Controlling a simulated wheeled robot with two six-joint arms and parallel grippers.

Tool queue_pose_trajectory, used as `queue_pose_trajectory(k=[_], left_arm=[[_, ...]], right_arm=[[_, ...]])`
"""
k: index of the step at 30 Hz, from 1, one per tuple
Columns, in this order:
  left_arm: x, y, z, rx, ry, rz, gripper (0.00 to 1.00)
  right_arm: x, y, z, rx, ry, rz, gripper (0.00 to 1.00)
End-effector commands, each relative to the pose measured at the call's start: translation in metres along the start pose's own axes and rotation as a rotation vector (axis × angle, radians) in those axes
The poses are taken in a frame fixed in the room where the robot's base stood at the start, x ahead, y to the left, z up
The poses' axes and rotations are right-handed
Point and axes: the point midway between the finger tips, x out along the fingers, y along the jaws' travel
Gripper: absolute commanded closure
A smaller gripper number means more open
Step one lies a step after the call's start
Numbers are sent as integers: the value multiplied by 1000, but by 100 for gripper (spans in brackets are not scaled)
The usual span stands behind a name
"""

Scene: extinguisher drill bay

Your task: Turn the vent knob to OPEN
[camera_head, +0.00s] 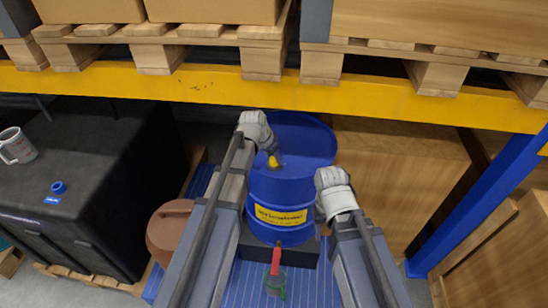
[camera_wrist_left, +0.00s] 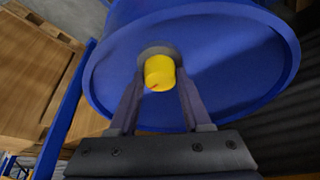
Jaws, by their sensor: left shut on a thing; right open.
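A blue drum (camera_head: 305,145) with a yellow label stands upright in the middle of the head view. A yellow vent knob (camera_head: 273,163) sits on its top; in the left wrist view the yellow knob (camera_wrist_left: 160,72) shows a small red mark. My left gripper (camera_head: 270,152) reaches over the drum and is shut on the knob; its fingers (camera_wrist_left: 158,100) flank the knob in the left wrist view. My right gripper (camera_head: 330,188) is open at the drum's right side, its fingertips not clearly visible. I cannot read any OPEN marking.
A yellow beam (camera_head: 200,88) and loaded pallets (camera_head: 160,40) cross behind and above the drum. A black case (camera_head: 90,170) with a mug (camera_head: 16,146) and a blue ring (camera_head: 58,187) is at left. Wooden crates (camera_head: 395,180) stand at right. A red-handled item (camera_head: 275,262) is in front.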

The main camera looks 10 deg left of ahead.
Motion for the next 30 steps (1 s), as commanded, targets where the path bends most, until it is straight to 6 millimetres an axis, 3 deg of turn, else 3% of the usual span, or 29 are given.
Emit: queue_pose_trajectory(k=[14,15,22,30], left_arm=[[0,0,0,66,0,27,100],[0,0,0,66,0,27,47],[0,0,0,65,0,26,22],[-1,0,0,64,0,26,22]], right_arm=[[0,0,0,0,0,0,50],[0,0,0,0,0,0,50],[0,0,0,0,0,0,50],[-1,0,0,0,0,0,50]])
